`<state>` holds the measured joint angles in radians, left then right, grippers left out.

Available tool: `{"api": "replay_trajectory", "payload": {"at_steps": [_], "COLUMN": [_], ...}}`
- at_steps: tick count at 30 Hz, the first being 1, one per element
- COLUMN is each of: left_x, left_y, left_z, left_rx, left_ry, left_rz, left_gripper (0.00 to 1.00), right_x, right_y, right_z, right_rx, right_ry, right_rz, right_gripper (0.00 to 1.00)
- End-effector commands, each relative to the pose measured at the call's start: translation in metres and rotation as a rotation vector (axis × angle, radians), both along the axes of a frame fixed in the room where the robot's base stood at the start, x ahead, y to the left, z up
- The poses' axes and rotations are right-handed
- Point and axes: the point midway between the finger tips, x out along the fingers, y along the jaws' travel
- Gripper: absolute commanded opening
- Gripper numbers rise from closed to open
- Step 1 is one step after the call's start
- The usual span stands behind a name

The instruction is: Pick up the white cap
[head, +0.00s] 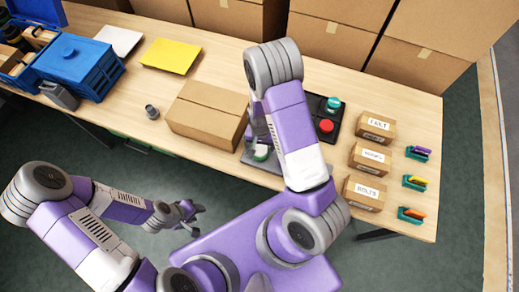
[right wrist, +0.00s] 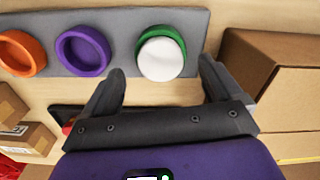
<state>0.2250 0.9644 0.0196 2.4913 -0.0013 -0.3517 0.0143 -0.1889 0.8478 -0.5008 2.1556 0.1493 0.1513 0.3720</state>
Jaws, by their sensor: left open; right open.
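The white cap (right wrist: 160,59) sits inside a green ring (right wrist: 176,40) on a grey plate (right wrist: 115,62) in the right wrist view. I cannot tell whether the fingers touch the ring. In the head view my right gripper is mostly hidden behind the arm. My left gripper (head: 192,216) is open and empty, away from the table.
A purple ring (right wrist: 83,50) and an orange ring (right wrist: 20,52) stand on the same plate. A cardboard box (head: 208,111) is close beside the plate. A black button box (head: 325,118) and several small labelled boxes (head: 376,128) stand to the right. A small grey part (head: 152,112) lies left.

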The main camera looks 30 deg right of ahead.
Motion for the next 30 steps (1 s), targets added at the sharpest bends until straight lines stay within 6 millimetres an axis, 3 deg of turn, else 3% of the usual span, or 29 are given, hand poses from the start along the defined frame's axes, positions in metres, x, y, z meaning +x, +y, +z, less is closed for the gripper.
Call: {"api": "replay_trajectory", "payload": {"at_steps": [3, 6, 14, 28, 30], "left_x": [0.000, 0.000, 0.000, 0.000, 0.000], "left_y": [0.000, 0.000, 0.000, 0.000, 0.000], "left_z": [-0.005, -0.006, -0.006, -0.006, -0.006], "left_rx": [0.000, 0.000, 0.000, 0.000, 0.000], "left_ry": [-0.001, -0.001, -0.001, -0.001, -0.001], "left_rz": [0.000, 0.000, 0.000, 0.000, 0.000], "left_gripper": [0.43, 0.43, 0.43, 0.43, 0.43], "right_x": [-0.002, -0.002, -0.001, -0.001, -0.001], "right_y": [0.000, 0.000, 0.000, 0.000, 0.000], "right_z": [-0.021, -0.030, -0.031, -0.031, -0.031], "right_rx": [0.000, 0.000, -0.001, 0.000, 0.000], "right_ry": [0.003, 0.001, -0.001, 0.000, 0.000], "right_rz": [-0.001, 0.000, 0.000, -0.001, -0.001], "right_gripper": [0.92, 0.92, 0.92, 0.23, 0.22]}}
